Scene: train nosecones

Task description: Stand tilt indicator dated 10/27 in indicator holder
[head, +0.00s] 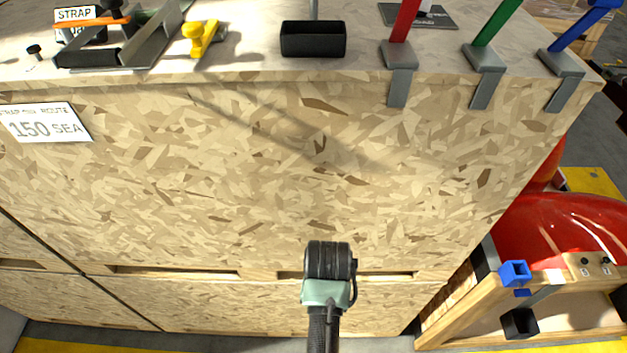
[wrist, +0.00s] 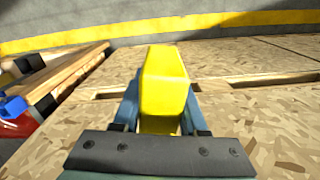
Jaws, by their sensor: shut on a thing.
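In the wrist view my gripper (wrist: 160,118) is shut on a yellow block-shaped thing (wrist: 165,78), with a blue-grey finger on each side of it. No date or marking on it can be read, so I cannot tell whether it is the 10/27 tilt indicator. In the head view my arm reaches up at the bottom middle, in front of the crate's side, and the jaws and the held thing are hidden there. A small black open box (head: 313,40), perhaps the indicator holder, stands on the crate top near the front edge. It looks empty.
The chipboard crate (head: 300,160) has a white label (head: 45,122). On its top are a metal tray (head: 135,50), a yellow tool (head: 201,38), and red, green (head: 497,22) and blue handled clamps. A wooden stand with a red nosecone (head: 570,225) is at right.

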